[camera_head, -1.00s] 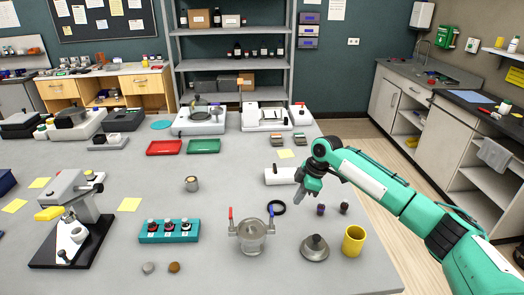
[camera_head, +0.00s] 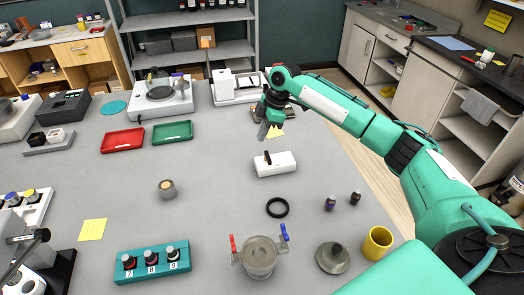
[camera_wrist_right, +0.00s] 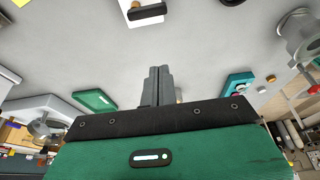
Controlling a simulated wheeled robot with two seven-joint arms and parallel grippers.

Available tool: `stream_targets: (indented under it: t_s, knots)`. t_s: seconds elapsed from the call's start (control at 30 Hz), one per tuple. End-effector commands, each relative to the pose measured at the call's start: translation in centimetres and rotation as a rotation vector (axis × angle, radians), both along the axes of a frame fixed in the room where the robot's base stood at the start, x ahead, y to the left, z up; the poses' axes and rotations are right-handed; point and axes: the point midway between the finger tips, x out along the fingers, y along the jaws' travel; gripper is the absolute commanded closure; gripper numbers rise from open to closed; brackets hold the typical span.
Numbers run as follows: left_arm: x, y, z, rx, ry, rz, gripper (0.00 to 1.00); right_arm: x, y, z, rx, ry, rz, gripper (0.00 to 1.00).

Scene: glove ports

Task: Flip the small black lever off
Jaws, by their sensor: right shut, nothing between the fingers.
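A small black lever (camera_head: 267,157) stands up from a white box (camera_head: 276,166) in the middle right of the table in the head view. In the right wrist view the black lever (camera_wrist_right: 147,12) and its white box (camera_wrist_right: 138,22) show at the top edge. My right gripper (camera_head: 264,136) hangs just behind the box in the head view, apart from the lever as far as I can tell. In the right wrist view its fingers (camera_wrist_right: 159,75) are together with nothing between them. My left gripper is in no view.
A black ring (camera_head: 278,207), two small dark bottles (camera_head: 330,203) and a yellow cup (camera_head: 377,243) stand in front of the box. A clear pot with red and blue handles (camera_head: 259,257) is near the front. Red (camera_head: 122,141) and green (camera_head: 172,132) trays lie to the left.

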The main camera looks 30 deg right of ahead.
Motion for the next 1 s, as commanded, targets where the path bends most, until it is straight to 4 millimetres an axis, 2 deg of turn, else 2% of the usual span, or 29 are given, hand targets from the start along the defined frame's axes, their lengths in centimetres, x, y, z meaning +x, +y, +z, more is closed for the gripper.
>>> stream_targets:
  t_s: [0.27, 0.5, 0.73, 0.8, 1.0]
  knots:
    - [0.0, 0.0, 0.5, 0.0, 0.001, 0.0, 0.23, 0.1, 0.4, -0.9, 0.001, 0.003, 0.001, 1.0]
    - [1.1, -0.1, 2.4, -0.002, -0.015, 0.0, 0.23, 0.4, 1.9, -4.9, 0.0, 0.005, 0.001, 1.0]
    - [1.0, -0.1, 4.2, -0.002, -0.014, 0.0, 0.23, 0.8, 3.3, -9.5, 0.0, 0.004, -0.001, 1.0]
    - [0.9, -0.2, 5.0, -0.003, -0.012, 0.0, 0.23, 0.5, 1.6, -9.0, -0.002, 0.001, -0.005, 1.0]
    - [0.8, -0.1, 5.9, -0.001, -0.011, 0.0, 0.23, -0.1, -0.2, -9.3, -0.001, 0.002, -0.002, 1.0]
